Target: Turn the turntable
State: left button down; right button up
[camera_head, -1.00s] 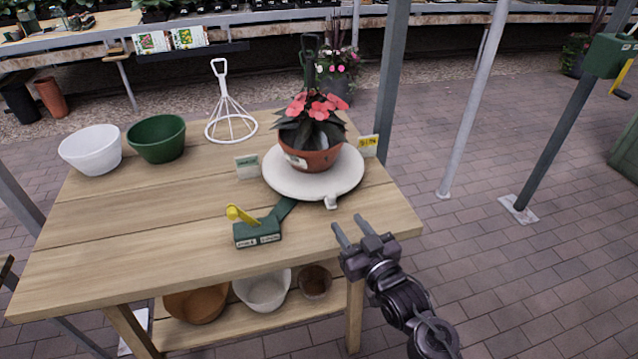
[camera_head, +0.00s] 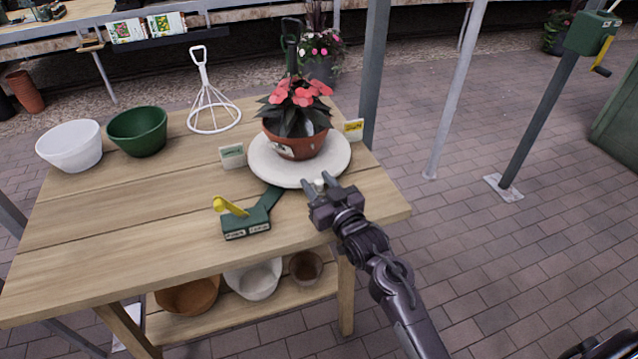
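The turntable (camera_head: 265,165) is a round cream disc on the wooden table, with a small knob (camera_head: 320,185) at its front rim. A terracotta pot (camera_head: 297,146) with pink flowers stands on it. A green base box (camera_head: 245,222) with a yellow lever (camera_head: 230,206) sits in front, joined by a green arm running under the disc. My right gripper (camera_head: 320,184) is at the front rim. Its fingers are apart, one on each side of the knob; I cannot tell whether they touch it. My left gripper is not in view.
A small label card (camera_head: 232,156) stands left of the disc and a yellow-marked card (camera_head: 353,128) right of it. A white bowl (camera_head: 70,148), a green bowl (camera_head: 138,132) and a white wire frame (camera_head: 213,105) stand farther left. The table's front left is clear.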

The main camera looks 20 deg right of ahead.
jog(key=c, duration=0.7)
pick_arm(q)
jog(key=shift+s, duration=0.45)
pick_arm(e)
grip_shut()
